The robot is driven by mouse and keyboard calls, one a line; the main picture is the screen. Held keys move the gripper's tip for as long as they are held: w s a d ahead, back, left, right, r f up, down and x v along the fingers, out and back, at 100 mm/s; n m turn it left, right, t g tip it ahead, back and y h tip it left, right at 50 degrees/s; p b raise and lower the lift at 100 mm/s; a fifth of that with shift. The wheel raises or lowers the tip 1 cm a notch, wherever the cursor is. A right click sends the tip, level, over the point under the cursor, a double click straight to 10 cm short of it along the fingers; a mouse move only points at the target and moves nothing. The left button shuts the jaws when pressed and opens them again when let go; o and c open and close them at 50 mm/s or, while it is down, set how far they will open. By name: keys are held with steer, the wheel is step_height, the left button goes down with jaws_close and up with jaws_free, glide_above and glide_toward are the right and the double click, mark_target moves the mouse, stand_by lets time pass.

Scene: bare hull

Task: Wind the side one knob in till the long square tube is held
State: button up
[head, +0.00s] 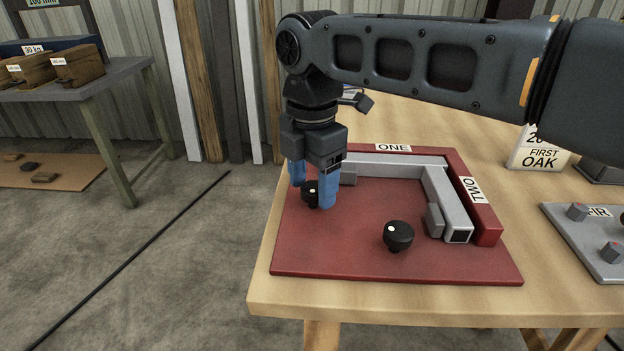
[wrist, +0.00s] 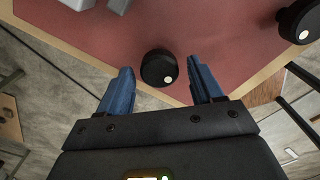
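The red fixture board (head: 330,240) lies on the wooden table, with a back side labelled ONE (head: 393,148) and a right side labelled TWO (head: 472,190). A grey square tube (head: 400,166) lies along side ONE, and another grey tube (head: 447,203) along side TWO. The black side ONE knob (head: 311,187) stands between the blue fingers of my gripper (head: 312,196). In the wrist view this knob (wrist: 159,68) shows a gap to each finger, so the gripper is open around it. A small grey block (head: 348,176) is close to the back tube; I cannot tell if they touch.
A second black knob (head: 398,235) stands near side TWO, with a grey block (head: 434,220) by that tube. The board's front left is clear.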

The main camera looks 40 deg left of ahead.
steer(key=c, duration=0.9)
steer(key=shift+c, duration=0.2)
steer(key=shift+r+m+p, duration=0.15)
steer(key=shift+m+p, duration=0.15)
steer(key=shift+p, duration=0.3)
